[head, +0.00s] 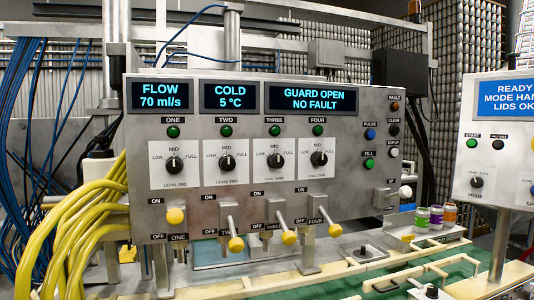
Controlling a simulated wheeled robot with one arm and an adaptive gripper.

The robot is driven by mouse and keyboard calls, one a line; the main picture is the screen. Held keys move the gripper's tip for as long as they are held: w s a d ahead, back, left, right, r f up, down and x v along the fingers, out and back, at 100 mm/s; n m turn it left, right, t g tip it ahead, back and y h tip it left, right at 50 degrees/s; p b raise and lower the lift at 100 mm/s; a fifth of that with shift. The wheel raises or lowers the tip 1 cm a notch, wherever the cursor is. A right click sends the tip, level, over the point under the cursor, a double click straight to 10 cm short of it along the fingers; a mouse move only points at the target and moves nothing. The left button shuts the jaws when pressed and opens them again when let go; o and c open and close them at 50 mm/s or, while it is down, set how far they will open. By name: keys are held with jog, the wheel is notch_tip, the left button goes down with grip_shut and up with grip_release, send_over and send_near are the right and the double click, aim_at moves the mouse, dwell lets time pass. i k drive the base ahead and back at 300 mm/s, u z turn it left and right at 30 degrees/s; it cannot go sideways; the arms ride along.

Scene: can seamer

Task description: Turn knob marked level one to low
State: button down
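The knob marked level one (174,164) is a black knob on a white plate (160,180), leftmost in the row on the grey control panel. LOW is printed at its left, MID above and FULL at its right. Its pointer seems to stand roughly upward near MID, but it is too small to be sure. Similar knobs for level two (227,164), level three (275,161) and level four (319,158) stand to its right. My gripper is not in this view, and nothing covers the level one knob.
Below the knobs are yellow-tipped levers; the one under column one (175,216) points towards me, while others hang lower. Yellow hoses (85,215) crowd the panel's left edge. A second panel (500,140) stands at right. Small cans (436,216) stand on the right below.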

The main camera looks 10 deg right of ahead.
aim_at(175, 165)
jog(key=z, duration=1.9)
jog(key=k, duration=1.5)
jog(key=u, duration=2.2)
jog(key=i, duration=0.55)
jog(key=u, duration=0.05)
